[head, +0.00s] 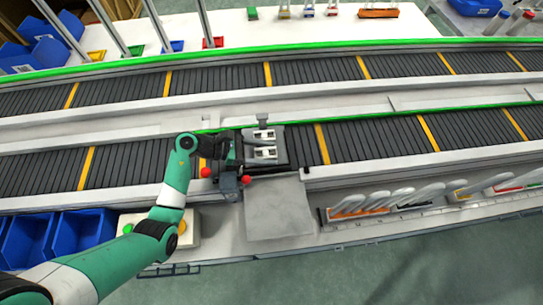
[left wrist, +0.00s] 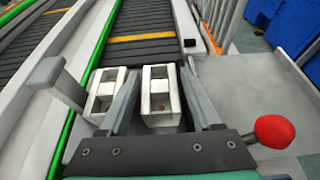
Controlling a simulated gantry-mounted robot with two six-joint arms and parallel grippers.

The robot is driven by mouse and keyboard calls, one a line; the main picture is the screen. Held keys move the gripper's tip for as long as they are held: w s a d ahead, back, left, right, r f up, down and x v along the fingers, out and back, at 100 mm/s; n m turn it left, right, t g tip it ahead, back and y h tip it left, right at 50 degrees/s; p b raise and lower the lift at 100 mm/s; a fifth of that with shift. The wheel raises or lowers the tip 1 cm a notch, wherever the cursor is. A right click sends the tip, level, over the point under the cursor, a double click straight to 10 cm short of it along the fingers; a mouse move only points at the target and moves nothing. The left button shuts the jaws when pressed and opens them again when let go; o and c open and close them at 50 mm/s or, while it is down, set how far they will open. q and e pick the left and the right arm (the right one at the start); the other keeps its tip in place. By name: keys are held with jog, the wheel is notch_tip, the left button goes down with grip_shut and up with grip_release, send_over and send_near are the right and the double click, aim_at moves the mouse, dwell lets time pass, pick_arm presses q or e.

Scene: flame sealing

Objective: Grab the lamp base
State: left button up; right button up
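Two white, block-like parts with square openings, which look like lamp bases, sit side by side in a dark grey fixture (head: 293,146) by the near conveyor. In the head view they are the farther part (head: 264,134) and the nearer part (head: 265,153). My left gripper (left wrist: 159,72) reaches in from the left. In the left wrist view its two grey fingers stand on either side of the right white part (left wrist: 161,112). A narrow gap shows on its left, so the fingers look open around it. The left white part (left wrist: 101,112) is outside the fingers. My right gripper is not in view.
A red ball-ended lever (left wrist: 275,131) stands close to my left gripper's right side. A bare grey plate (head: 278,208) lies in front of the fixture. Upright grey tools stand in a rack (head: 380,211) at right. Blue bins (head: 83,232) are at lower left.

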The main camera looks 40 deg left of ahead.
aim_at(266, 153)
pick_arm(q)
jog(key=shift+s+a, duration=0.1)
jog(key=shift+c, duration=1)
grip_shut()
notch_tip(266, 153, up, 10)
jog(key=p, duration=0.3)
